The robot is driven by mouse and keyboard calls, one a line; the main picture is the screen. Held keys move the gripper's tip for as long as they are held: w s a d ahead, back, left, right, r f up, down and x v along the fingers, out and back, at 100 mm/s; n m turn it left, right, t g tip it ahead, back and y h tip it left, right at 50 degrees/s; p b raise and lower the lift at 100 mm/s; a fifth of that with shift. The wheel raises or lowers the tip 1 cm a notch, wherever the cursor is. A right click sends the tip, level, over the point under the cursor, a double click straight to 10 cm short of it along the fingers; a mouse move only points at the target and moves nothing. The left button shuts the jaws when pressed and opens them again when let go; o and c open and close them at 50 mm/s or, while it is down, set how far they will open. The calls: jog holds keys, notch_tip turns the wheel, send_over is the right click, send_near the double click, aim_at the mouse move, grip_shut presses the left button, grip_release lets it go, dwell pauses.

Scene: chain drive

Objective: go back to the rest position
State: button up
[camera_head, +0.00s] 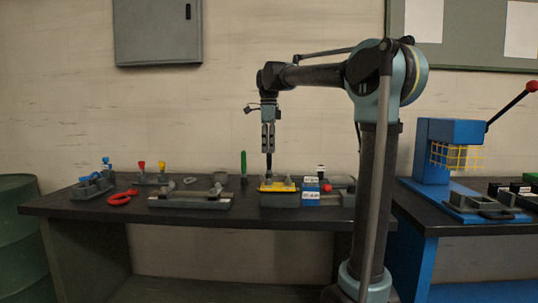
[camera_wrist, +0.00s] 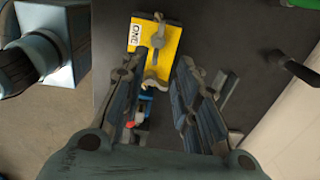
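My gripper (camera_head: 268,150) hangs pointing down above the yellow-topped fixture (camera_head: 279,188) on the dark workbench (camera_head: 190,212). In the wrist view my gripper (camera_wrist: 157,75) has its two fingers well apart, and I see nothing held between them. The yellow plate (camera_wrist: 158,48) with a white label lies below and beyond the fingertips. Grey metal pieces (camera_wrist: 157,32) sit on it. From the head view I cannot tell whether the dark tip under the gripper touches the fixture.
A green upright handle (camera_head: 243,163) stands just left of the gripper. A grey fixture (camera_head: 190,200), a red ring (camera_head: 119,199) and small coloured-handled tools lie further left. A blue press (camera_head: 448,150) with a red-tipped lever stands at right. Free air surrounds the arm above the bench.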

dwell(0.3)
jog(key=s+d+f+n+t, duration=0.2)
jog(key=s+d+f+n, duration=1.1)
jog(key=s+d+f, duration=0.7)
jog(key=s+d+f+n, duration=0.1)
jog(key=s+f+n, duration=0.4)
jog(key=s+f, duration=0.6)
notch_tip(320, 180, down, 4)
jog(key=shift+s+d+f+n, duration=0.1)
jog(key=shift+s+d+n, duration=0.05)
jog(key=shift+d+n, duration=0.25)
jog(key=shift+w+f, duration=0.2)
jog(key=shift+w, duration=0.3)
